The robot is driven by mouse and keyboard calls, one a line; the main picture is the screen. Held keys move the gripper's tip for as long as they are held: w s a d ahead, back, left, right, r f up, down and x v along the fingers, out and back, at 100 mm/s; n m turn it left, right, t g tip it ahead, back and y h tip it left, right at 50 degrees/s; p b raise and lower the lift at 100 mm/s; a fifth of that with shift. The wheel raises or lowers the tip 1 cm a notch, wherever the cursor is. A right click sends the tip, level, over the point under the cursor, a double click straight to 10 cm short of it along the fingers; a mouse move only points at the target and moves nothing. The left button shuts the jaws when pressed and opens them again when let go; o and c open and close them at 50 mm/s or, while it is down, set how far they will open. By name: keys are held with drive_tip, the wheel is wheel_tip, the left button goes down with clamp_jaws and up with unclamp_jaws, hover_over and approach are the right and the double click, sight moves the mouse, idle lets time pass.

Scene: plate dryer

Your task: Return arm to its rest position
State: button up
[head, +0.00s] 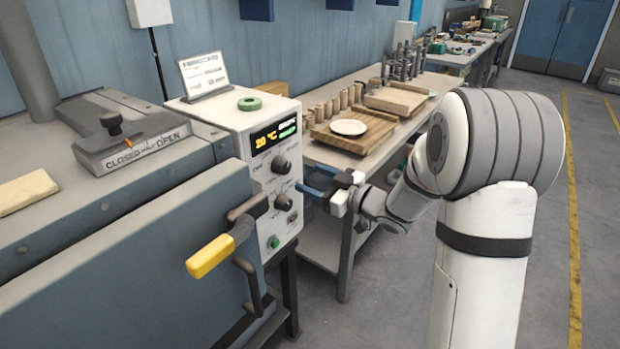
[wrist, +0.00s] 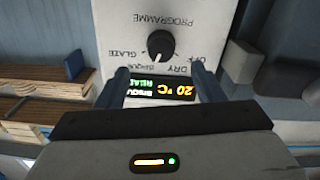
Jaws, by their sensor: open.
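My arm reaches in from the right in the head view. My gripper (head: 312,181) is level with the white control box (head: 232,126), to the right of its front panel. In the wrist view my gripper (wrist: 160,73) has its two blue fingers apart, with nothing between them. The panel shows upside down ahead of the fingers, with a black knob (wrist: 161,46) and a lit display (wrist: 165,90) reading 20 °C. I cannot tell the exact gap between fingertips and panel.
The dryer door (head: 120,265) is at left, with a yellow-ended handle (head: 210,257) sticking out. A workbench (head: 330,158) behind my gripper holds wooden boards, a white plate (head: 348,127) and several wooden cylinders. The floor (head: 590,200) at right is open.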

drive_tip(key=s+d+r+m+h+p, duration=0.1)
drive_tip(key=s+d+r+m+h, duration=0.2)
drive_tip(key=d+h, duration=0.35)
drive_tip(key=s+d+r+m+h+p, duration=0.1)
drive_tip(key=s+d+m+h+p, duration=0.15)
drive_tip(key=d+m+h, duration=0.4)
drive_tip(key=s+a+f+m+g+h+p, duration=0.1)
drive_tip(key=s+m+g, duration=0.2)
drive_tip(key=s, duration=2.2)
drive_tip(key=g, duration=0.5)
drive_tip(key=shift+a+f, duration=0.2)
drive_tip(key=shift+f, duration=0.2)
